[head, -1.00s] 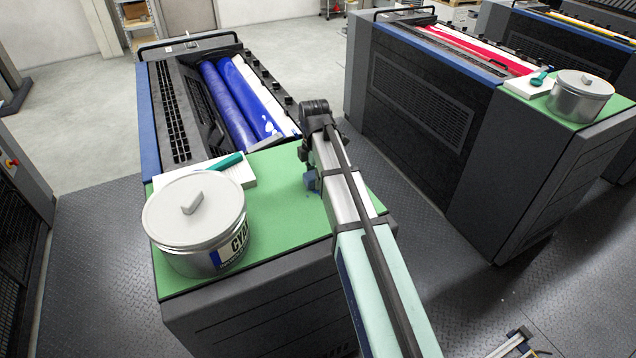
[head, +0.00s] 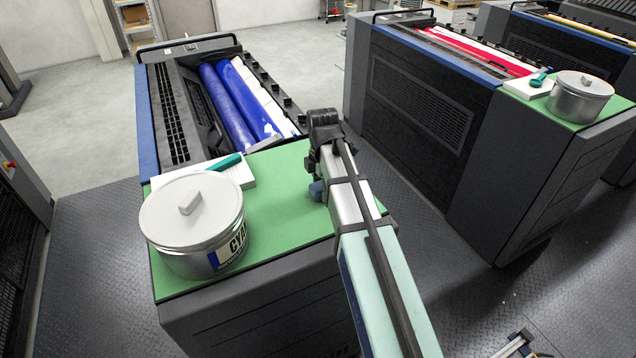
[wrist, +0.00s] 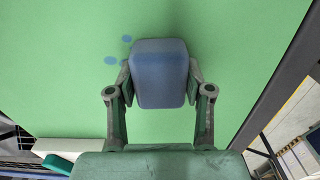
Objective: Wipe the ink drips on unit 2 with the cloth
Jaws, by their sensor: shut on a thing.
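My gripper (wrist: 160,84) is shut on a folded blue cloth (wrist: 160,62), with one finger on each side of it. In the head view the cloth (head: 316,190) shows partly behind my wrist, at the right part of a green top (head: 275,205). Two small blue ink drips (wrist: 110,61) (wrist: 126,38) lie on the green top (wrist: 60,90), just left of the cloth in the wrist view. I cannot tell whether the cloth touches the surface. Any drips under the cloth are hidden. No unit number is readable.
A lidded ink can (head: 192,225) stands at the green top's front left, by a white pad (head: 240,174) with a teal-handled tool (head: 225,162). Blue rollers (head: 235,105) lie behind. Another unit (head: 420,100) with red rollers and a can (head: 580,97) stands right, across a gap.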

